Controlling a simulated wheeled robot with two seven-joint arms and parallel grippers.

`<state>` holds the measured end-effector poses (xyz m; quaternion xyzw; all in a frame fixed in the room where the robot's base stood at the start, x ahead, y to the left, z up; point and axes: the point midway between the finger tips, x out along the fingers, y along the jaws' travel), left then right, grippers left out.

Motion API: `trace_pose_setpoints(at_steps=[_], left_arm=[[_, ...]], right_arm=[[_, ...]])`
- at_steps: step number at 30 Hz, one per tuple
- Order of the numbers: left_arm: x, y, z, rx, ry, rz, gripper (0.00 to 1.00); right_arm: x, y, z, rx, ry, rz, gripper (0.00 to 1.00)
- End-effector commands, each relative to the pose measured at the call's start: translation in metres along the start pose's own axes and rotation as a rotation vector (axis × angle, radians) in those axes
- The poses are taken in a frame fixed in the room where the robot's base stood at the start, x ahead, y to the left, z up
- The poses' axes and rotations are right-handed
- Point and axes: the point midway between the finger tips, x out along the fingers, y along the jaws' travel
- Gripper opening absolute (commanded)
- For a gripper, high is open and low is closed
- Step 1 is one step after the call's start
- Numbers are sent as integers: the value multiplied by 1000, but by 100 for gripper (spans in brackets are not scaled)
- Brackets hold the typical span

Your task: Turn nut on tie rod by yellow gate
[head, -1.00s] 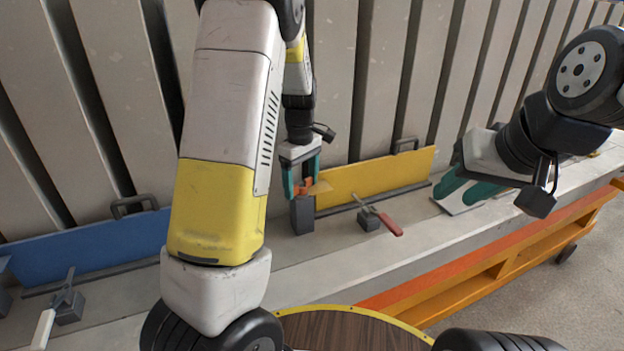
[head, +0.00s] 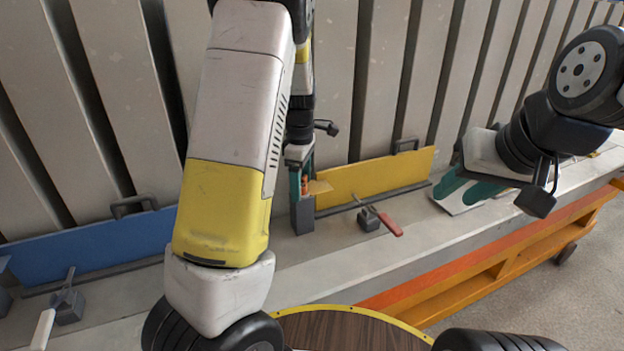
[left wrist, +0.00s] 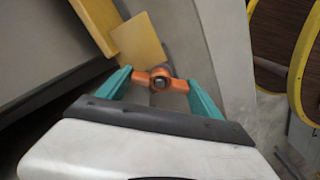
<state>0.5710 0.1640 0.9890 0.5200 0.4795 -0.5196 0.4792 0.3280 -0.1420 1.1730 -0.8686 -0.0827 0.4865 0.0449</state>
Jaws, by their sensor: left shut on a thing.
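The orange winged nut (left wrist: 143,78) sits around the end of the tie rod (left wrist: 160,82) in the left wrist view. My left gripper (left wrist: 160,88) is shut on it, one teal finger at each wing. In the head view the nut (head: 306,187) is partly hidden by my left gripper (head: 303,183), above a dark grey block beside the yellow gate (head: 375,179). The gate also shows in the left wrist view (left wrist: 97,20). My right gripper (head: 463,190) is at the right with its teal fingers apart, away from the nut.
A red-handled clamp (head: 387,222) lies in front of the yellow gate. A blue gate (head: 90,247) and a white-handled clamp (head: 43,328) are at the left. A pale plate (head: 462,205) lies beneath my right gripper. Grey ribbed panels (head: 330,80) stand behind.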

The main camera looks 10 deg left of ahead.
Motion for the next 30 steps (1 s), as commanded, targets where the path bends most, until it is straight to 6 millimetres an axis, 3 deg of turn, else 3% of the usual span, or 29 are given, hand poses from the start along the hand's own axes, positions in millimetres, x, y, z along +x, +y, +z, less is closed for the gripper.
trace_pose_setpoints(at_steps=[4,14,21,28,29,30], left_arm=[[1,0,0,-132,0,-1,29],[1,0,0,-176,0,-2,29],[1,0,0,-429,0,-2,29],[1,-1,0,-447,0,-2,29],[1,-1,0,-446,0,-2,79],[1,-1,0,-446,0,-2,87]], right_arm=[[0,0,0,0,0,0,36],[0,0,0,0,0,0,36],[0,0,0,0,0,0,36],[0,0,0,0,0,0,36],[0,0,0,0,0,0,36],[0,0,0,0,0,0,36]])
